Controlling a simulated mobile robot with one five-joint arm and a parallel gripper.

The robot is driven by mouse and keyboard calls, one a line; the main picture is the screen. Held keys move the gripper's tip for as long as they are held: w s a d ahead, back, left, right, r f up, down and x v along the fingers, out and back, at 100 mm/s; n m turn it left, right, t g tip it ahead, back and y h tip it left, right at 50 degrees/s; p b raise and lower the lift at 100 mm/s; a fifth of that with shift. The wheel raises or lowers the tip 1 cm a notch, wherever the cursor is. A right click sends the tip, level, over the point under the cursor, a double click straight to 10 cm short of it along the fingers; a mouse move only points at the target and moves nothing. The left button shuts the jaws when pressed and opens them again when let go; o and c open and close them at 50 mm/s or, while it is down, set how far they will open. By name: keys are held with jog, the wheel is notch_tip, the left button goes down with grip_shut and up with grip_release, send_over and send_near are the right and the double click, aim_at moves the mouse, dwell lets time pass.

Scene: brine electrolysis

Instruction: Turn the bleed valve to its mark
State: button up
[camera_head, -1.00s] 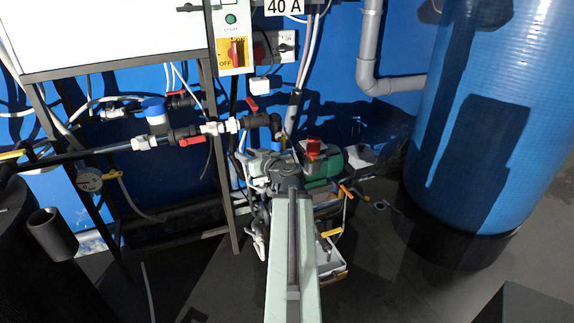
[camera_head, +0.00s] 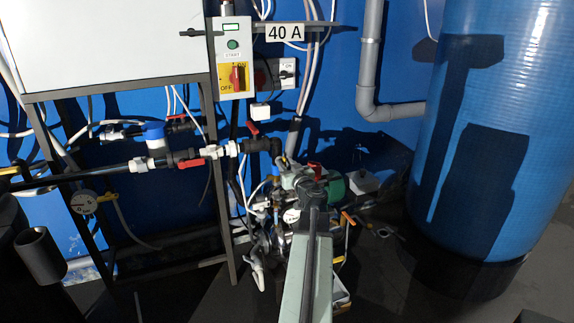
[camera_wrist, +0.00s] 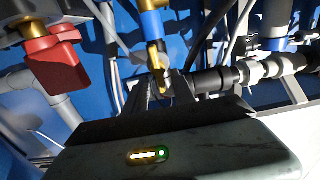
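My gripper (camera_wrist: 160,88) shows in the wrist view as dark fingers beyond my pale gripper body. A brass fitting (camera_wrist: 155,55) with a blue part above it shows at or just behind the fingertips. I cannot tell whether they touch it or how far apart they are. A red block-shaped handle (camera_wrist: 52,55) on a brass stem is at the upper left of the wrist view, apart from the fingers. In the head view my arm reaches the pump area, where a red part (camera_head: 315,169) shows. No label or mark tells which part is the bleed valve.
A green pump motor (camera_head: 334,187) is beside my arm. Pipework with red-handled valves (camera_head: 189,163) runs at the left, under a white cabinet (camera_head: 105,50). A large blue tank (camera_head: 475,130) stands at the right. Thin orange-handled levers (camera_head: 348,218) stick out right of my arm.

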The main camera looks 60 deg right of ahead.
jog(key=shift+w, duration=0.1)
grip_shut()
jog(key=shift+s+d+f+m+b, duration=0.2)
jog(key=shift+d+f+m+b, duration=0.1)
jog(key=shift+m, duration=2.65)
jog(key=shift+s+d+f+m+b, duration=0.2)
jog(key=shift+s+f+m+b, duration=0.1)
jog(key=shift+m, duration=2.7)
jog(key=shift+s+d+f+m+b, duration=0.15)
jog(key=shift+d+f+m+b, duration=0.15)
jog(key=shift+m, duration=2.95)
grip_release()
